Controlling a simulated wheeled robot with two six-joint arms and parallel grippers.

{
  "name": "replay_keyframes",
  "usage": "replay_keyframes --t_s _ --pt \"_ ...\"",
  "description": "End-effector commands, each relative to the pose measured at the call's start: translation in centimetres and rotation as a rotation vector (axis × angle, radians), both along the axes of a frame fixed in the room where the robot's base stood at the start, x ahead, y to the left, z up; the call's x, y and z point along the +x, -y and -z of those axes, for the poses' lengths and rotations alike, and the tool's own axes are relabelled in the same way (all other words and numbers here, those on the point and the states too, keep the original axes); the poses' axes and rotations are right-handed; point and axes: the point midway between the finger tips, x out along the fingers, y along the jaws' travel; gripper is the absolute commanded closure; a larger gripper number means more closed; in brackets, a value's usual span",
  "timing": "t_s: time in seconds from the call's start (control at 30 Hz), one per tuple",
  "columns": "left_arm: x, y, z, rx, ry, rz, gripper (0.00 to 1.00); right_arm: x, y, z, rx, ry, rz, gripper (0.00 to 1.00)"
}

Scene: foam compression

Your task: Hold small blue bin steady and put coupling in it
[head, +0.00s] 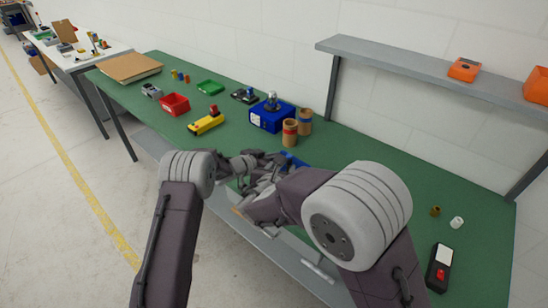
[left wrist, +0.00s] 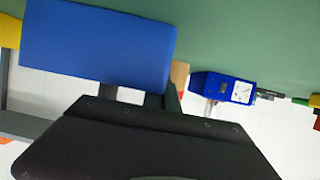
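The small blue bin (head: 293,160) is mostly hidden behind my arms in the head view. In the left wrist view a blue wall, apparently the bin's (left wrist: 98,45), fills the upper left, close to my left gripper. My left gripper (head: 268,162) and my right gripper (head: 262,182) crowd together beside the bin at the table's front. Their fingers overlap, so I cannot tell whether either is open, shut or holding something. A small brass-coloured cylinder (head: 435,211) and a white one (head: 457,222) stand at the right; I cannot tell whether either is the coupling.
The green table (head: 400,170) is clear between the bin and the right-hand cylinders. A blue box-shaped device (head: 268,118) and banded brown cylinders (head: 290,133) stand behind my grippers. A red tray (head: 174,104) and yellow tool (head: 205,123) lie left. A black handheld device (head: 438,268) lies front right.

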Motion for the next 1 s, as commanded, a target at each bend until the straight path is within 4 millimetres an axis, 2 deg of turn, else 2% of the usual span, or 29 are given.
replay_keyframes --t_s 0.47,0.57,0.87,1.0 --pt "0.0 0.0 -0.1 -0.001 0.001 0.000 1.00 -0.2 0.0 -0.1 0.000 0.000 0.000 0.53" --pt "0.0 0.0 0.0 -0.001 0.001 0.000 0.72 -0.2 0.0 -0.1 0.000 0.000 0.000 0.53" --pt "0.0 0.0 -0.1 -0.001 0.001 0.000 0.72 -0.2 0.0 -0.1 0.000 0.000 0.000 0.53" --pt "-1.0 -0.9 -0.7 0.000 0.001 -0.001 0.72 -0.2 0.0 -0.1 0.000 0.000 0.000 0.53"
